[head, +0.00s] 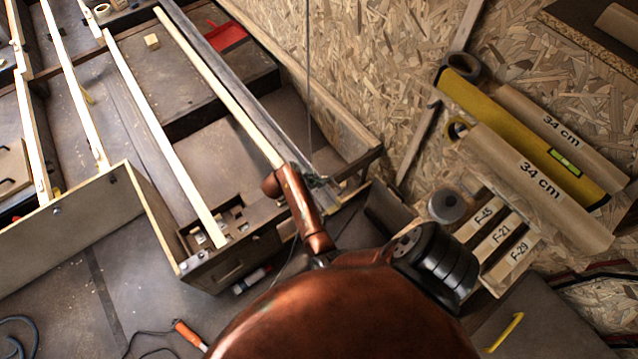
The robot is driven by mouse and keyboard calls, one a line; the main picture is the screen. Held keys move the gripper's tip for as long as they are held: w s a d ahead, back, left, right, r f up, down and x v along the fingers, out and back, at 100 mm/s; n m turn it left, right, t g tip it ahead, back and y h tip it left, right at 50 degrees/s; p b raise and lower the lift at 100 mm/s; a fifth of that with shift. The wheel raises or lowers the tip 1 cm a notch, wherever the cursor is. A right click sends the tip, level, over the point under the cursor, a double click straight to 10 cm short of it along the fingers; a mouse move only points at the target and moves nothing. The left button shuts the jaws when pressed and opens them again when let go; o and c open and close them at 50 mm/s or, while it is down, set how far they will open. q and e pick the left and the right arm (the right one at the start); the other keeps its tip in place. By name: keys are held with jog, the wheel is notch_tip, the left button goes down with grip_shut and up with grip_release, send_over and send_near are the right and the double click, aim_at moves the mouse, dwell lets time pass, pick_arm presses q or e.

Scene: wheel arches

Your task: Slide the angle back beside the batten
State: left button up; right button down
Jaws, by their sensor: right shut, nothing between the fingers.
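The batten (222,92) is a long pale wooden strip running from the top left down to my copper arm link, which covers its near end. A long grey strip (250,105), which looks like the angle, runs along the right side of the batten, close beside it. My right gripper (318,181) is small and dark near the strip's near end, mostly hidden by my arm. It is shut and holds nothing. I cannot tell whether it touches the strip. My left gripper is not in view.
Other pale strips (165,137) cross the open wooden frame (150,215) at left. Cardboard tubes (540,188), a yellow level (520,135) and labelled blocks (495,238) lie at right. An orange-handled tool (188,333) lies on the floor.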

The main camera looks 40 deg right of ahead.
jog(key=shift+s, duration=0.1)
notch_tip(320, 180, up, 10)
dwell(0.4)
